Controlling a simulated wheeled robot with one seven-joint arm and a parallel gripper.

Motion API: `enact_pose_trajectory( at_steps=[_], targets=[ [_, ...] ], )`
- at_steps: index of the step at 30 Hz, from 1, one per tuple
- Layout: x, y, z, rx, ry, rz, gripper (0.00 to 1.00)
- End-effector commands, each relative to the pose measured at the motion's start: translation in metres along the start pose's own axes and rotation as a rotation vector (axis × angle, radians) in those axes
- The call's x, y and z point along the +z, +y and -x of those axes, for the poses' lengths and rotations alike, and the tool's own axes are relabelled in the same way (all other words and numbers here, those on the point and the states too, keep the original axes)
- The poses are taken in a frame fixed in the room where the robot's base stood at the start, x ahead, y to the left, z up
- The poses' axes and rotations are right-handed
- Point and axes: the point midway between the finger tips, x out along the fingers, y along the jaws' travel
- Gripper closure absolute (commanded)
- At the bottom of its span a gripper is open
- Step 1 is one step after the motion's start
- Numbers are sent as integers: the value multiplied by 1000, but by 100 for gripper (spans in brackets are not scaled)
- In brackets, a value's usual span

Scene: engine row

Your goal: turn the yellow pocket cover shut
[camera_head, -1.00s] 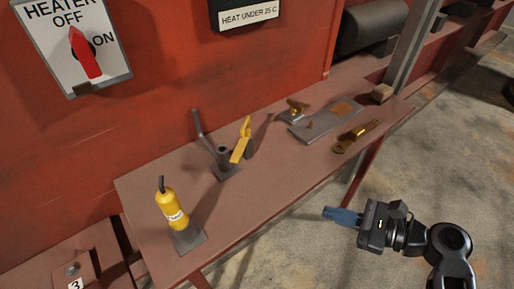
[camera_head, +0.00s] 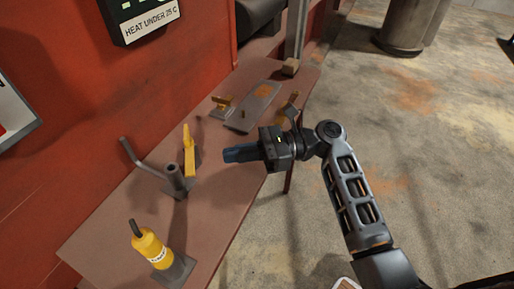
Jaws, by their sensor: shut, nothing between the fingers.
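A slim yellow piece (camera_head: 190,152) stands steeply tilted on the bench, beside a short grey tube (camera_head: 176,182) with a bent grey rod. It may be the pocket cover; I cannot tell for sure, nor see a pocket opening. A smaller yellow piece (camera_head: 222,103) lies further back by a flat grey plate. My gripper (camera_head: 229,154) is shut and empty, its blue fingers pointing left towards the tilted yellow piece. In the picture a small gap separates them; whether they differ in height or depth is unclear. My gripper partly hides a brass-yellow part (camera_head: 285,118) at the bench's right edge.
The red wall (camera_head: 75,90) rises behind on the left. A grey post (camera_head: 297,35) stands at the far end. The floor on the right is open.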

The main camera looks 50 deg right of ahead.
Motion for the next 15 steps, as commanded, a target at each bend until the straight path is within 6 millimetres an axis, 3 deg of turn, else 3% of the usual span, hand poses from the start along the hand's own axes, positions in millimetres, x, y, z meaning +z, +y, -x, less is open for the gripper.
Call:
enact_pose_trajectory(
  at_steps=[6,15],
  targets=[
    [0,0,-37,1,0,1,100],
    [0,0,-57,0,0,1,100]
  ],
)
